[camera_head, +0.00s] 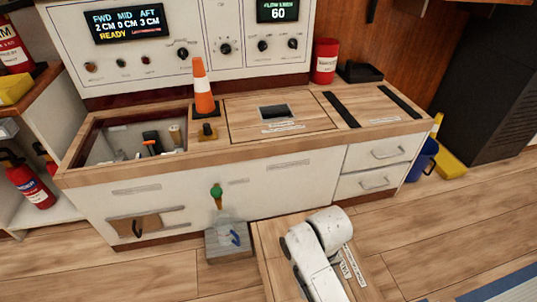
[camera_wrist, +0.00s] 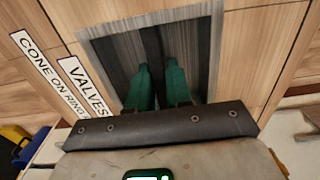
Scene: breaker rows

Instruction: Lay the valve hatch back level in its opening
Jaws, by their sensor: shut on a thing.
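My gripper (camera_wrist: 159,75), with green fingers, is shut on the dark bar in the recessed pull (camera_wrist: 152,45) of the wooden valve hatch (camera_wrist: 247,55). Labels reading "VALVES" and "CONE ON RING" lie beside the pull in the wrist view. In the head view, my white arm covers much of a wooden panel (camera_head: 271,240) with white labels, low in front of the bench. My gripper is hidden there. I cannot tell whether this panel is level or tilted. An open rectangular opening (camera_head: 108,150) at the bench top's left shows several fittings inside.
An orange cone (camera_head: 202,88) stands beside the opening, near a small dark knob (camera_head: 208,131). A second panel with a dark pull (camera_head: 274,112) lies in the bench top. A grey box (camera_head: 228,243) with a blue hook stands left of my arm. Floor is clear at lower left.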

